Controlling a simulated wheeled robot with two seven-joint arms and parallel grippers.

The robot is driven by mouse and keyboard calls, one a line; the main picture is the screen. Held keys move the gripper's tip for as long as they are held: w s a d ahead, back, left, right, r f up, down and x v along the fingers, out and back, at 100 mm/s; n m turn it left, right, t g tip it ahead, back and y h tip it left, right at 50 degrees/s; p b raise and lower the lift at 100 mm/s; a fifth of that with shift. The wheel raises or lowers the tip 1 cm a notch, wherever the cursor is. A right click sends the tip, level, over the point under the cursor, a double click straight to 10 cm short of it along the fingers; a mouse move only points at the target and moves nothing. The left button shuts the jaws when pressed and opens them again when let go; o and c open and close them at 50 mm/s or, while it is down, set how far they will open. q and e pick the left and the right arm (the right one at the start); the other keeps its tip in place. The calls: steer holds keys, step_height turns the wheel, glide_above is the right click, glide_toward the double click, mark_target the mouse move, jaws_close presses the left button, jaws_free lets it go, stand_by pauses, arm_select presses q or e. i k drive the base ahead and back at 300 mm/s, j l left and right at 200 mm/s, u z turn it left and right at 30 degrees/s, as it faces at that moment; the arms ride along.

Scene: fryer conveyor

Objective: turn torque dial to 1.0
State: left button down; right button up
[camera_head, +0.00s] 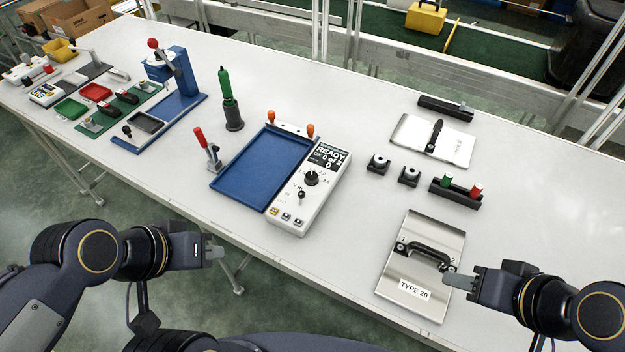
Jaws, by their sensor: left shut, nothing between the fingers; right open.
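The torque dial is a black round knob (311,178) on the upper face of a white control box (322,196). A small screen (327,156) above it reads READY and 0 of 2. A smaller black switch (301,194) sits below the dial, and several small buttons line the box's near end. The scale marks around the dial are too small to read. My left gripper (217,252) is shut and empty, off the table's front edge, left of and nearer than the box. My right gripper (458,279) is open beside the handle of a metal plate, well right of the box.
A blue tray (262,168) adjoins the box on its left. The TYPE 20 plate (425,262) lies at right. Two small black blocks (378,164) sit between. Table surface before the box is clear.

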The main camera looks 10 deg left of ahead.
mark_target(311, 178)
steer(key=i+j, duration=0.1)
steer(key=j, duration=0.35)
steer(key=i+j+z, duration=0.1)
steer(key=j, duration=0.85)
steer(key=i+z, duration=0.05)
